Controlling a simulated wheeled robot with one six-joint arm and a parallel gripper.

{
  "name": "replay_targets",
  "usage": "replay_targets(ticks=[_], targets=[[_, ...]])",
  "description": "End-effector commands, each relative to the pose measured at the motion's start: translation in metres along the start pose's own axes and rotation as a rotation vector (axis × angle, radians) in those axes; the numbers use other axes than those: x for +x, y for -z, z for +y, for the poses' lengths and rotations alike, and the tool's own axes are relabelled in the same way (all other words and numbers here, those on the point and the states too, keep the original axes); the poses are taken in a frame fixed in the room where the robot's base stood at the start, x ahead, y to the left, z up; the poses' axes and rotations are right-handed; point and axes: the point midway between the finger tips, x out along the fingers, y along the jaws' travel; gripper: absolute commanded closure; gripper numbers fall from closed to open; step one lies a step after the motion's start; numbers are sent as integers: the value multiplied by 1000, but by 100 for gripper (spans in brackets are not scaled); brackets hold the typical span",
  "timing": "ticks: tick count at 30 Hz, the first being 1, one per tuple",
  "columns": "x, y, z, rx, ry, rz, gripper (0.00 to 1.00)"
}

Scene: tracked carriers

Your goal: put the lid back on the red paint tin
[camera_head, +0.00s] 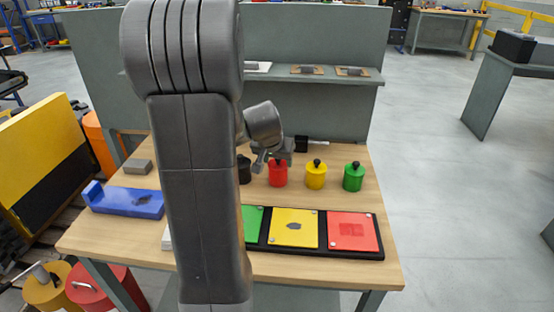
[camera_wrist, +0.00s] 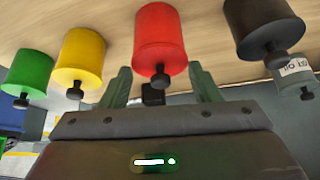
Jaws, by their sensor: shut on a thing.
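The red paint tin (camera_head: 278,178) stands upright on the wooden table, between the black tin and the yellow tin. It also shows in the wrist view (camera_wrist: 159,24), where the tins appear upside down. A red lid (camera_wrist: 148,62) with a black knob is at its top, in line with the tin. I cannot tell whether the lid is fully seated. My gripper (camera_wrist: 161,72) has its two fingers at either side of the lid and is shut on it. In the head view my gripper (camera_head: 272,158) is just above the red tin, and my arm hides part of the table.
A black tin (camera_head: 244,172), a yellow tin (camera_head: 315,178) and a green tin (camera_head: 353,180) stand close by, all lidded. In front lies a black tray (camera_head: 322,250) with coloured panels. A blue holder (camera_head: 125,203) and a grey block (camera_head: 138,167) are at the left.

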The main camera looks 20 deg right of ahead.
Motion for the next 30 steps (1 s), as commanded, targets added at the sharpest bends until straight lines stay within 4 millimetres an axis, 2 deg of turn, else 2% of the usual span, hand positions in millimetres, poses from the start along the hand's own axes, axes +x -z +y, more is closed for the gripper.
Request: replay_targets(ticks=[29, 30], targets=[[0, 0, 0, 0, 0, 0, 65], [0, 0, 0, 0, 0, 0, 42]])
